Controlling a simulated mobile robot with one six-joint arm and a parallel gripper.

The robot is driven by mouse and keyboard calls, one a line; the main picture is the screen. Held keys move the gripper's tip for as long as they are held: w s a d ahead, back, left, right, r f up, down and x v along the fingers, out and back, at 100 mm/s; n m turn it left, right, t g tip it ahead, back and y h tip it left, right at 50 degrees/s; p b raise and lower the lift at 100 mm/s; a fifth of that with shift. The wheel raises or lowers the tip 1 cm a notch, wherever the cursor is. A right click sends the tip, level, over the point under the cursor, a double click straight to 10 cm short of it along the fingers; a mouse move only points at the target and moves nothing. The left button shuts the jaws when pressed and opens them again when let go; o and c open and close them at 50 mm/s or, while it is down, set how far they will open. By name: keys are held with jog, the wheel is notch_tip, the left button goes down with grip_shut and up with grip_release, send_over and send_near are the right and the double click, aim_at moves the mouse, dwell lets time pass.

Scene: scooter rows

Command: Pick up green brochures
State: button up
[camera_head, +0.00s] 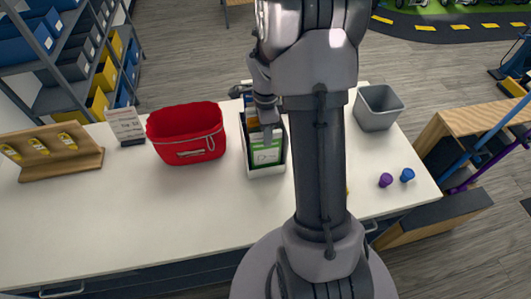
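The green brochures (266,154) stand in the front of a white and dark holder (265,171) on the white table. Blue and other coloured brochures (250,122) show behind them in the same holder. My gripper (267,128) points down over the holder, at the upper edge of the green brochures. It is small and partly overlapped by my arm, so I cannot tell whether its fingers are open, shut, or touching the brochures. My arm hides the table just right of the holder.
The table's front left is clear.

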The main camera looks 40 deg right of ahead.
jog(key=shift+w+f, duration=0.1)
jog(key=shift+f, duration=0.45)
jog(key=shift+r, duration=0.1)
jog(key=shift+c, duration=1.1)
grip_shut()
